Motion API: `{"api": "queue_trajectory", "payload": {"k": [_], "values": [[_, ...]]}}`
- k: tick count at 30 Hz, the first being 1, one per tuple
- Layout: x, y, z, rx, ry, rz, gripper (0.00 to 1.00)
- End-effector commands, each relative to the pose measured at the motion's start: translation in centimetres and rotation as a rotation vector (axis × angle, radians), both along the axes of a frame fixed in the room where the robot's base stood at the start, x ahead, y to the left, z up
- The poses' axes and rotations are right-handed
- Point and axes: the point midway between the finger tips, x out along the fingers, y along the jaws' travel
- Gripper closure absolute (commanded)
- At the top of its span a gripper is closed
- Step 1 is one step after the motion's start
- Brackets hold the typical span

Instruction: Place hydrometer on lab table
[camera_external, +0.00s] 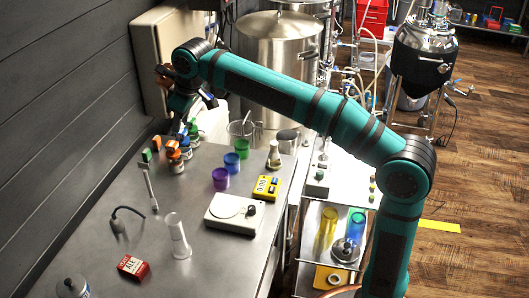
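The lab table (210,268) is the grey metal top along the dark wall. My gripper (177,128) is over its far left part, pointing down close to small bottles with orange caps (175,155). Its fingertips are small and partly lost against the bottles and wall, so I cannot tell whether they are open or hold anything. I cannot make out a hydrometer for certain. A clear cylinder (178,238) stands upright on a round foot on the table, apart from my gripper.
Beside the cylinder are a white scale (233,214), a dark probe with cable (118,223) and a red box (132,267). Coloured cups (221,178), a yellow timer (266,187) and a flask (274,157) stand further right. The near right tabletop is clear.

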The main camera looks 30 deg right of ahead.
Motion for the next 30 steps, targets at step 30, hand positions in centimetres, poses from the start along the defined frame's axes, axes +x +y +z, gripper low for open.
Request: {"api": "queue_trajectory", "payload": {"k": [30], "values": [[-14.7,-28.8,-1.7,0.392,-0.793,-0.486,0.68]]}}
